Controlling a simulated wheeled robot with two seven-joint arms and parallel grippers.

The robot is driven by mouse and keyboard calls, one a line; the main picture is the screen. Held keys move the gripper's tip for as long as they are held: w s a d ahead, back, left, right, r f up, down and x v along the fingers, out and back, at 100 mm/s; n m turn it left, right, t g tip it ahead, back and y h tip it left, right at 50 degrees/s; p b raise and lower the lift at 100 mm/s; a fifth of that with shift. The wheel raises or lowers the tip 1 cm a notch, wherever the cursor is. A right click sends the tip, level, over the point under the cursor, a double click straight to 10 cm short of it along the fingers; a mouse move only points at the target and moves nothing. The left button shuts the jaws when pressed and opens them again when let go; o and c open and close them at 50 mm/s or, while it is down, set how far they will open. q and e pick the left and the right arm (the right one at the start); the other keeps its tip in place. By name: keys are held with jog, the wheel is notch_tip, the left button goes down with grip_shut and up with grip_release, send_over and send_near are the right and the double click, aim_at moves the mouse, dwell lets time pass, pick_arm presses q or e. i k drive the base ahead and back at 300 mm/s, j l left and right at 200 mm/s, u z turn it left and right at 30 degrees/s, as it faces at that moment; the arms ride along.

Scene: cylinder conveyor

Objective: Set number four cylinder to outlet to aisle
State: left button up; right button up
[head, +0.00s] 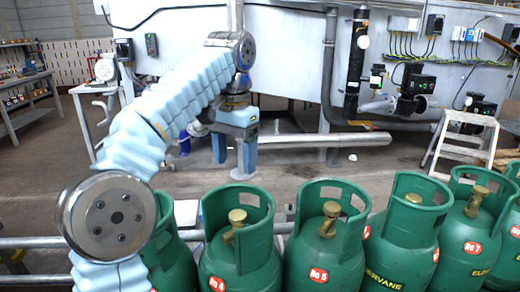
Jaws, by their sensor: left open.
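The number four cylinder (240,262) is a green gas bottle with a brass valve inside an open collar and a red "No 4" label low on its front. It stands upright in a row of similar green cylinders at the bottom of the head view. My left gripper (235,158) points down, open and empty, just above the top of that cylinder's collar in the picture. It looks apart from the collar, though its depth is hard to judge. My right gripper is not in view. No outlet or aisle marking can be made out.
The number five cylinder (325,250) stands to the right, with several more beyond it. Another green cylinder (172,262) is partly hidden behind my left arm. Grey rails (40,242) run along the row. A white step stool (462,140) and pipework stand behind; floor between is mostly clear.

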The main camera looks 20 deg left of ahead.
aim_at(245, 258)
jog(key=k+l, duration=0.8)
jog(key=k, duration=0.05)
